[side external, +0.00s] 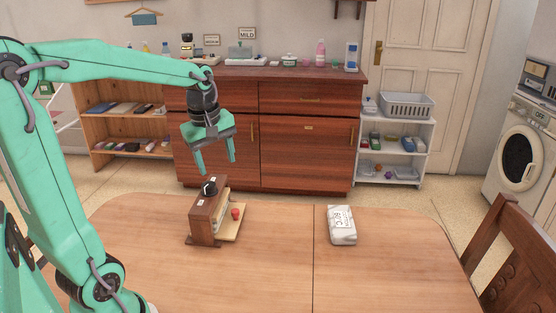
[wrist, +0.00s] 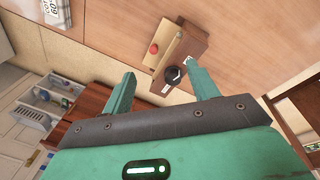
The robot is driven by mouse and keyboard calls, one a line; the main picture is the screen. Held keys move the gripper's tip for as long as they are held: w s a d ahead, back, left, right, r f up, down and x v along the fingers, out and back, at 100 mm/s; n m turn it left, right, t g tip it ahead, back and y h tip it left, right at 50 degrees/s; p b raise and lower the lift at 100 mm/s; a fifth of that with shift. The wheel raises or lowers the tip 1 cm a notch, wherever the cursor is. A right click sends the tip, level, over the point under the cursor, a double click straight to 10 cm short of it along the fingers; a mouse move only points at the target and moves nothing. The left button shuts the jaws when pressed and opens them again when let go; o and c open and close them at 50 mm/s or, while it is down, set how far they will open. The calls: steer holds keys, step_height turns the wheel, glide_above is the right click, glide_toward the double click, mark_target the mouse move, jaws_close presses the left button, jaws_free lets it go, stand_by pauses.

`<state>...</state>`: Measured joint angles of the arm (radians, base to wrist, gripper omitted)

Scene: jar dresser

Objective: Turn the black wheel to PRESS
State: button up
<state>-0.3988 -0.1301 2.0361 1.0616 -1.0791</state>
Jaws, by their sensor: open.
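The black wheel (side external: 209,188) sits on top of a small brown wooden device (side external: 206,214) on the table. In the wrist view the wheel (wrist: 173,74) shows a white pointer mark, with small white labels beside it that are too small to read. A red knob (side external: 236,213) stands on the device's pale base at its right side. My gripper (side external: 217,167) is open and empty, pointing down above the device and apart from it. In the wrist view its two fingers (wrist: 160,76) lie to either side of the wheel, nearer the camera.
A white printed packet (side external: 342,226) lies on the wooden table (side external: 280,265) to the right of the device, with clear tabletop between. A wooden chair (side external: 515,245) stands at the right. A reddish-brown dresser (side external: 305,130) with jars on top stands behind the table.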

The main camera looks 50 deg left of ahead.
mark_target(208, 184)
steer(key=a+f+n, duration=0.1)
steer(key=a+n, duration=0.2)
steer(key=w+a+f+n+g, duration=0.1)
steer(key=a+f+n, duration=0.1)
steer(key=a+n, duration=0.1)
steer(key=w+a+f+n, duration=0.1)
steer(key=a+n, duration=0.2)
steer(key=a, duration=0.1)
steer(key=shift+a+f+g+h, duration=0.3)
steer(key=shift+a+g+h, duration=0.1)
steer(key=shift+f, duration=0.15)
steer(key=shift+f, duration=3.75)
steer(key=c, duration=1)
